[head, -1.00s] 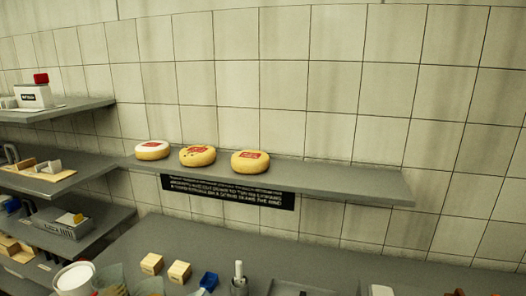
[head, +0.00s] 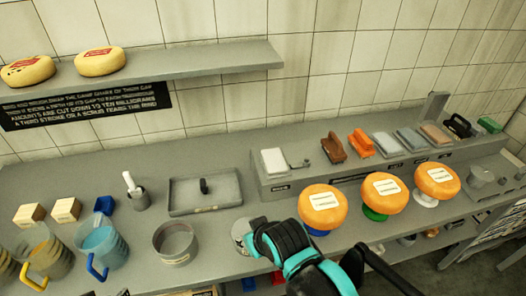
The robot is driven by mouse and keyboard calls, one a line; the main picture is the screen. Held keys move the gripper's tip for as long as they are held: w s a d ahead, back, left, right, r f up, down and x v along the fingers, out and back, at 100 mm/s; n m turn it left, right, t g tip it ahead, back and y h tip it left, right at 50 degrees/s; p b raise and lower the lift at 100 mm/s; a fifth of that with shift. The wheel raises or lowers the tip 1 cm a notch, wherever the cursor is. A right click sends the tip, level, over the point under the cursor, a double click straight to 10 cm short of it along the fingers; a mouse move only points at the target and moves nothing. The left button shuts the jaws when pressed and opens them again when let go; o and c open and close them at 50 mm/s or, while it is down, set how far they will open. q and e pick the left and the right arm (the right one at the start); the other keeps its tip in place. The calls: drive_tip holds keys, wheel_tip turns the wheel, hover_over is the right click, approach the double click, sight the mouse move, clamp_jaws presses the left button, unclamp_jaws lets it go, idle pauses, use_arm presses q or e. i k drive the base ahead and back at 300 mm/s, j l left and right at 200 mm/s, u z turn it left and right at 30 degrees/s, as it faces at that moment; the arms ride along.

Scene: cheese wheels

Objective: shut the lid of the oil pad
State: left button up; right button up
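What looks like the oil pad (head: 433,134) is a brownish flat pad at the right of the raised back ledge in the head view. A grey upright panel (head: 433,106), apparently its lid, stands open behind it. I read no label on it. A black and teal arm of mine, apparently the right, comes in from the bottom, with its gripper end (head: 266,238) over the counter's front, well to the left of the pad. Its fingers are not clear, so I cannot tell open from shut. My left gripper is not in view.
Three orange cheese wheels (head: 323,207) on coloured stands are in front of the ledge (head: 285,187), between my arm and the pad. Brushes (head: 334,148) and other pads lie along the ledge. A grey tray (head: 205,192), a round tin (head: 175,243) and jugs (head: 101,247) stand left.

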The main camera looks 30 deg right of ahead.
sight(436, 102)
drive_tip(key=z, duration=2.3)
